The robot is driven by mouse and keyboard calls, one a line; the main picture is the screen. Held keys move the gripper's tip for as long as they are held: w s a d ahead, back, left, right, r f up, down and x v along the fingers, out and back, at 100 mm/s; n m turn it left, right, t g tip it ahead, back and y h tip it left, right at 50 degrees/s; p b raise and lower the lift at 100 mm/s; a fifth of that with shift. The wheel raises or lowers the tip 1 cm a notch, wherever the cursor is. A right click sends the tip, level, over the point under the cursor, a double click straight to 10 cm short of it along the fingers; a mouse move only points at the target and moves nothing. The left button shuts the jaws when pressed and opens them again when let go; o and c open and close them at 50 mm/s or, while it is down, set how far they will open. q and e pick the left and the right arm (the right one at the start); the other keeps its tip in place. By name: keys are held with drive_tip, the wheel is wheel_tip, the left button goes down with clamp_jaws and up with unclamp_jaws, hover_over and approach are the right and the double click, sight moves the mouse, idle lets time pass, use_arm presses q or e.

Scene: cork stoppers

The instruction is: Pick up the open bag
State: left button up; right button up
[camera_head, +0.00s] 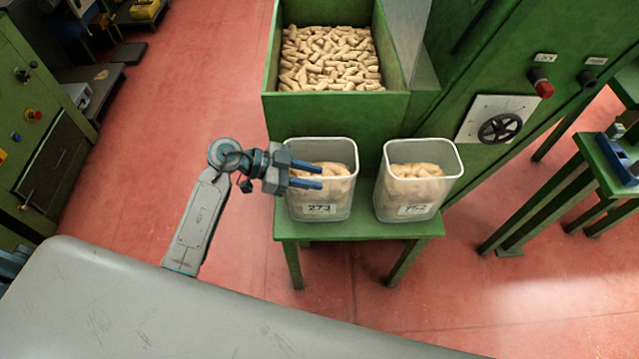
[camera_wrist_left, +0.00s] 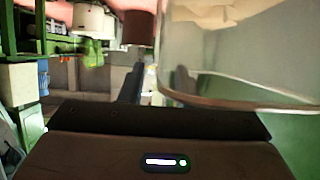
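I see no clear bag; two open, translucent, bin-like containers of corks stand side by side on a small green table. The left container (camera_head: 345,205) has a label reading about 273. The right container (camera_head: 405,198) has a label reading about 752. My left gripper (camera_head: 322,177) is open, its two blue fingers apart, in front of the left container's upper part in the head view. In the left wrist view, a container's rim (camera_wrist_left: 240,104) is close beside the right finger of the gripper (camera_wrist_left: 157,85). I cannot tell whether they touch. My right gripper is out of view.
The green table (camera_head: 360,231) stands against a green machine with a hopper (camera_head: 335,107) full of corks. A handwheel (camera_head: 501,128) and red knob are on the machine's right. Red floor (camera_head: 190,110) is open to the left.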

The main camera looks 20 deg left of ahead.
use_arm(q)
clamp_jaws()
drive_tip(key=shift+r, duration=0.1)
idle(1.3)
